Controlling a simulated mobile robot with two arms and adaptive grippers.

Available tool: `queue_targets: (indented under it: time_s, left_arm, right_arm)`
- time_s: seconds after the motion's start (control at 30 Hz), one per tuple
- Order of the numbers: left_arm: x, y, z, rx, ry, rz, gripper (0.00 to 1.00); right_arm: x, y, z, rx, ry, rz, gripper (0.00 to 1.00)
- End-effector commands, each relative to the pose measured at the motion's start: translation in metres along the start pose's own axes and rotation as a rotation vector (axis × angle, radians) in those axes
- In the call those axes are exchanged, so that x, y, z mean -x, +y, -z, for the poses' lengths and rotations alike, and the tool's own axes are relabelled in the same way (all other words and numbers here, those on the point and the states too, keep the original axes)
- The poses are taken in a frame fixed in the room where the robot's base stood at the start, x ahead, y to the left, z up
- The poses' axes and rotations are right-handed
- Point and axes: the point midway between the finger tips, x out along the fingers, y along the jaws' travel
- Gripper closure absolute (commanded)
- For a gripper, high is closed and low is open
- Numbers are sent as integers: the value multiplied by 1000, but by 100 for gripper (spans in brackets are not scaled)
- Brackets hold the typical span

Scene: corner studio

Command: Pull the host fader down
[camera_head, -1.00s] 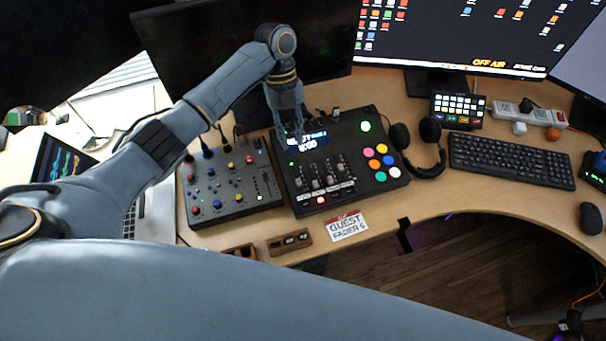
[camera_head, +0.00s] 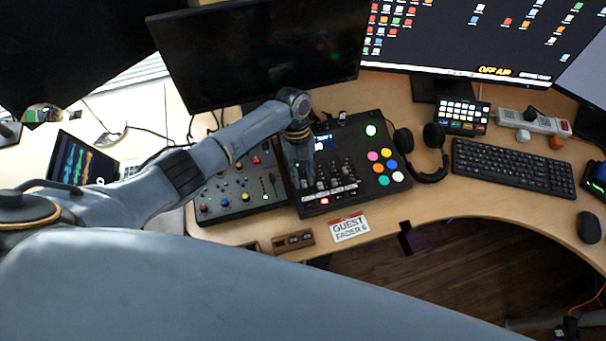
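The black fader mixer (camera_head: 384,196) lies on the desk, with a small screen at its top, colored round pads on its right and a row of faders at its lower left. My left gripper (camera_head: 304,182) points down over the left part of the fader row and hides the faders there. Whether it touches a fader, and whether its fingers are open or shut, is too small to tell. The faders right of it (camera_head: 345,172) show. I cannot tell which one is the host fader. My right gripper is not in view.
A grey knob mixer (camera_head: 238,200) stands left of the fader mixer, partly under my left arm. Headphones (camera_head: 430,160) and a keyboard (camera_head: 512,168) lie to the right. A "GUEST FADER 6" card (camera_head: 350,228) lies in front. A monitor (camera_head: 262,52) stands behind.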

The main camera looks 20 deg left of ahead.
Motion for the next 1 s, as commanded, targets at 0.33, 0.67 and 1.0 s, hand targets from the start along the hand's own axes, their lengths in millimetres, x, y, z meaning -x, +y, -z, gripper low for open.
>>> queue_targets:
  time_s: [0.33, 0.67, 1.0]
  left_arm:
    - [0, 0, 0, 0, 0, 0, 100]
    - [-7, 1, 23, -1, 2, -1, 100]
    - [-10, 0, 24, -1, 6, -1, 76]
  right_arm:
    - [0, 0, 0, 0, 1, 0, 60]
    - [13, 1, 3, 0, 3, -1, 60]
    - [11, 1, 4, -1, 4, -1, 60]
